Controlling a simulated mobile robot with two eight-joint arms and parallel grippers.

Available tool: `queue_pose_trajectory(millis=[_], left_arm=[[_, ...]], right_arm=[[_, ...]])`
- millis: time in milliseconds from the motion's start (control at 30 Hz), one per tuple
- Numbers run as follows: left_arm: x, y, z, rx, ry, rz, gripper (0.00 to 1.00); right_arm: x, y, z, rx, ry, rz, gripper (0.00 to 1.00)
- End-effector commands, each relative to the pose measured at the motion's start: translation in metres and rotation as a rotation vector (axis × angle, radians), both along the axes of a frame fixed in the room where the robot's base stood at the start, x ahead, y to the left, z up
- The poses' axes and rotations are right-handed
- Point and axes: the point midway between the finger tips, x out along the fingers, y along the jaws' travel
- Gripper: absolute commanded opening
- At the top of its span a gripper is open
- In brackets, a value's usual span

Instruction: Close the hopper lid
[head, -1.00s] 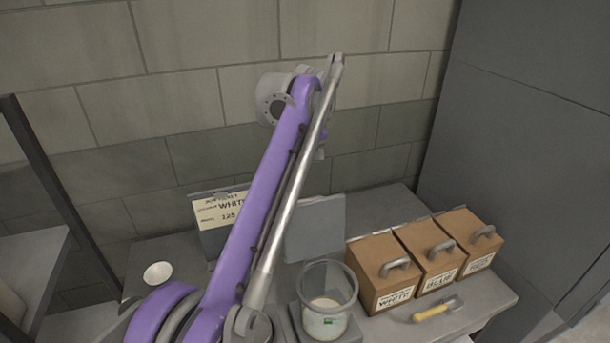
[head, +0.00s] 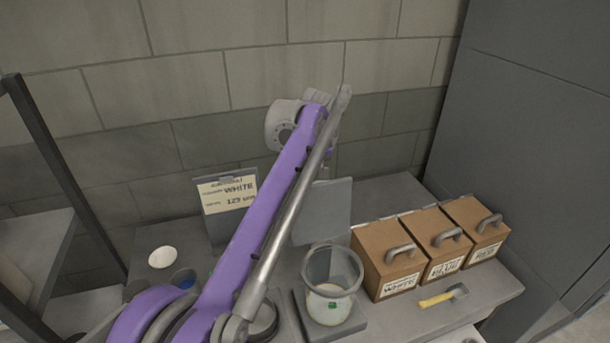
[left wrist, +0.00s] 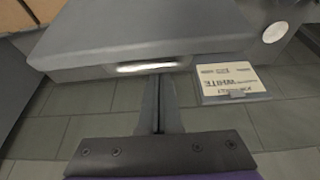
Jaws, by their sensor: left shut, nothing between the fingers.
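A flat grey panel (head: 323,212), which appears to be the hopper lid, stands raised behind the clear container in the head view. In the left wrist view a broad grey slab (left wrist: 130,32), apparently the same panel, fills the top, with a bright strip along its edge. My left gripper (left wrist: 158,82) is shut and empty, its fingertips close to the slab's edge; I cannot tell whether they touch. In the head view my purple left arm hides part of the bench, and its gripper does not show. My right gripper is in neither view.
A clear container (head: 331,290) stands on a grey base. Three brown handled boxes (head: 390,262) and a yellow-handled tool (head: 440,297) are to the right. A label card (head: 227,193) and white bowl (head: 162,257) are left. A block wall is behind.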

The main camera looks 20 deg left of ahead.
Motion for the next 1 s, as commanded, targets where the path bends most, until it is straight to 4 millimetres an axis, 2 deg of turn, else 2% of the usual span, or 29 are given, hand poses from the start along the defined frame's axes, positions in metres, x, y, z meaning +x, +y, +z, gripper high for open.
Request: queue_pose_trajectory(millis=[333, 567, 767, 1000], left_arm=[[-0.001, -0.001, 0.000, 0.005, -0.007, -0.001, 0.00], [-0.010, -0.007, 0.004, 0.041, -0.059, -0.003, 0.00], [-0.026, -0.019, 0.010, 0.108, -0.160, -0.007, 0.00], [-0.055, -0.039, 0.016, 0.230, -0.344, -0.009, 0.00]], right_arm=[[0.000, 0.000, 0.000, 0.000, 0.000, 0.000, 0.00], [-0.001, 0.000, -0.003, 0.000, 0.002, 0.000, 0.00], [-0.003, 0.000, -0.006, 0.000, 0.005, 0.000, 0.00], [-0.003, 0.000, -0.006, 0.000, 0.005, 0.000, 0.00]])
